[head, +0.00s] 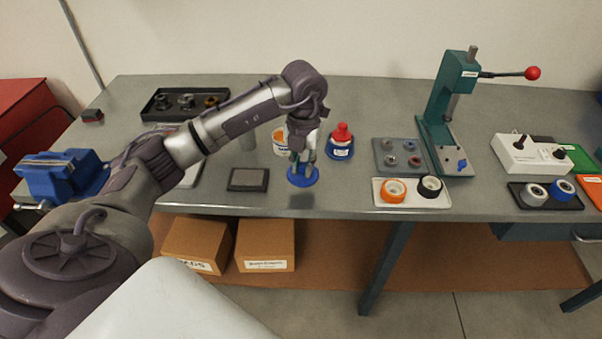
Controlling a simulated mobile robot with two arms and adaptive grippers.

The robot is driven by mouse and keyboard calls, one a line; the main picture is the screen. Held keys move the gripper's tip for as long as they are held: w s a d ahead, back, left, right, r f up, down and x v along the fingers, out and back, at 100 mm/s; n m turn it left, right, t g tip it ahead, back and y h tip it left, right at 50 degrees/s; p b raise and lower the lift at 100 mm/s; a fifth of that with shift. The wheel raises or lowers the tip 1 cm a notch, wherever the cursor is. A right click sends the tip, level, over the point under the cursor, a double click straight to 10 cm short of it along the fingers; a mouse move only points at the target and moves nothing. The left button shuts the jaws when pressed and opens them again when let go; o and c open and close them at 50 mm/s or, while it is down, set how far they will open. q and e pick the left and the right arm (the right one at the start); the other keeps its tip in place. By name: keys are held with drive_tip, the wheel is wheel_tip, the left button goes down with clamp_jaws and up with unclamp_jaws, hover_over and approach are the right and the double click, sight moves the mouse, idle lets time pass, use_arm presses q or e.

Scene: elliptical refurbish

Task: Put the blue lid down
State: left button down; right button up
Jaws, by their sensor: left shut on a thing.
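The blue lid (302,178) is a round blue disc near the front edge of the grey workbench (340,195). My left gripper (302,163) points down at it from above and is shut on it. The lid looks a little above the bench top, with a faint dark patch below it, but the exact gap is hard to tell. The fingertips partly cover the lid's middle. My right gripper is not in view.
A dark square pad (248,180) lies left. A white tray (411,196) with orange and black rings lies right, beyond bare bench.

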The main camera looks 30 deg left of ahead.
sight(301, 176)
use_arm(q)
drive_tip(key=shift+w+a+f, duration=0.3)
drive_tip(key=shift+a+f, duration=0.1)
drive_tip(key=shift+a, duration=0.1)
drive_tip(key=shift+f, duration=0.35)
wheel_tip(301, 176, down, 3)
drive_tip(key=shift+f+p, duration=0.2)
drive_tip(key=shift+p, duration=0.4)
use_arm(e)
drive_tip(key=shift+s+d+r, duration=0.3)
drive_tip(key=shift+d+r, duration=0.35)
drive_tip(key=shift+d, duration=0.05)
use_arm(q)
drive_tip(key=shift+f, duration=0.15)
drive_tip(key=c, duration=1.1)
unclamp_jaws()
drive_tip(key=shift+o, duration=0.2)
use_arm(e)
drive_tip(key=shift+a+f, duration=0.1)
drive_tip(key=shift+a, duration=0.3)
